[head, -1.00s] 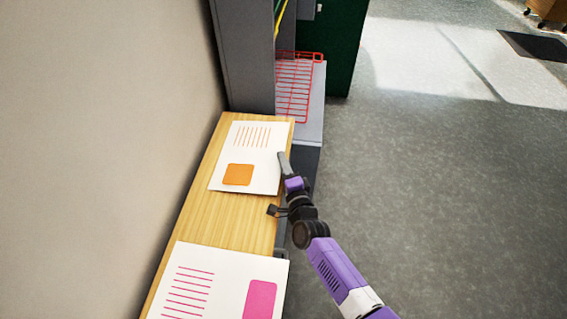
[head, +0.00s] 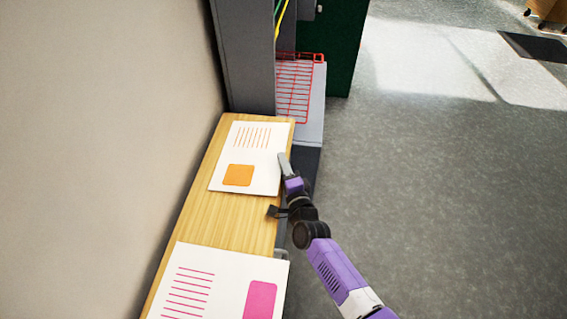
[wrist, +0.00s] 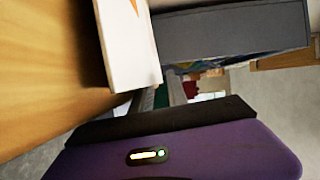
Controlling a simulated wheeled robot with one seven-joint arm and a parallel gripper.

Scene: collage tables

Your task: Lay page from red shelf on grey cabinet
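A white page with orange lines and an orange square (head: 262,178) lies flat on a light wood top (head: 228,215), near its right edge. My gripper (head: 284,162) is at that page's right edge; only one grey finger shows clearly. In the wrist view the page's white edge (wrist: 130,55) is close in front of my purple gripper body; the fingertips are too hidden to tell whether they grip it. A red wire shelf (head: 292,92) lies beyond the wood top, on a light grey surface (head: 313,125), with no page visible on it. A tall grey cabinet (head: 243,60) stands beside it.
A second white page with pink lines and a pink block (head: 225,275) lies on the near wood top. A wall (head: 100,130) borders the left. A dark green panel (head: 343,50) stands behind the red shelf. Open grey floor (head: 440,190) lies to the right.

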